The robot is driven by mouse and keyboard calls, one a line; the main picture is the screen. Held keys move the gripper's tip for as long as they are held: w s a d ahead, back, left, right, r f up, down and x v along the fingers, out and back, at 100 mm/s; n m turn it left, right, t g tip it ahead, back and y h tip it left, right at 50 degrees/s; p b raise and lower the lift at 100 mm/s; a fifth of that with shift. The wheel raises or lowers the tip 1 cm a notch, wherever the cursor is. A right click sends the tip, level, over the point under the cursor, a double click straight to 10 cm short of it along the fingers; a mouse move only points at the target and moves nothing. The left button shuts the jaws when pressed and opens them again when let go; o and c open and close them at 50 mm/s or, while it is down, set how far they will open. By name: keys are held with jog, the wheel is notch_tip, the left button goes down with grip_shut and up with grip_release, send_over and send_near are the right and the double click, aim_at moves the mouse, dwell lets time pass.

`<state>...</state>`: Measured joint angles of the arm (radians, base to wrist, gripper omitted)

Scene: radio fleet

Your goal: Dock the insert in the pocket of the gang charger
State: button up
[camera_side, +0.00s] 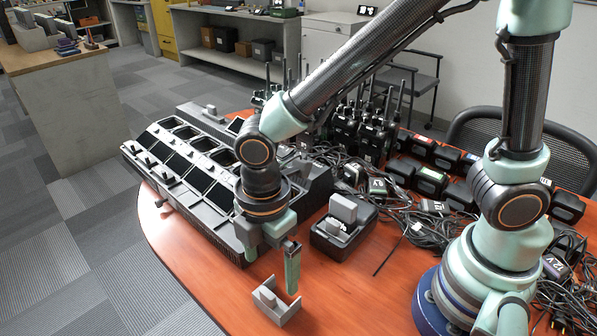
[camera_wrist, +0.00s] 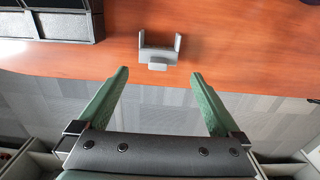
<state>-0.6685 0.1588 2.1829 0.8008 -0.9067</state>
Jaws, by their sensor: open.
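A grey U-shaped piece with a small raised block, which looks like the insert (camera_side: 276,304), lies on the wooden table near its front edge. In the wrist view the insert (camera_wrist: 158,52) lies just beyond my fingertips, roughly centred between them. My gripper (camera_side: 270,272) is open and empty, pointing down above and close to the insert; its green fingers also show in the wrist view (camera_wrist: 160,74). The long black gang charger (camera_side: 178,198) stands on the table to the left, with rows of pockets. My arm hides part of its near right end.
A small black charger box (camera_side: 330,243) with a grey block in it stands right of my gripper. Radios (camera_side: 345,135), batteries (camera_side: 430,181) and tangled cables (camera_side: 408,215) crowd the table behind. The wood around the insert is clear; the table edge (camera_side: 205,290) is close.

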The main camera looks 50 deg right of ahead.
aim_at(268, 292)
jog(key=shift+w+a+f, duration=0.1)
jog(key=shift+a+f, duration=0.1)
jog(key=shift+f, duration=1.85)
jog(key=shift+w+a+f, duration=0.1)
jog(key=shift+a+f, duration=0.05)
jog(key=shift+f, duration=1.9)
jog(key=c, duration=1.1)
jog(key=shift+r, duration=0.15)
notch_tip(268, 292, up, 19)
jog(key=w+d+f, duration=0.1)
jog(key=w+d, duration=0.4)
jog(key=w, duration=0.3)
jog(key=w+d+f, duration=0.1)
jog(key=w+d, duration=0.5)
jog(key=w, duration=0.2)
jog(key=w+d+f, duration=0.1)
jog(key=w+d, duration=0.4)
jog(key=w, duration=0.4)
jog(key=shift+d+f, duration=0.2)
jog(key=shift+d, duration=0.1)
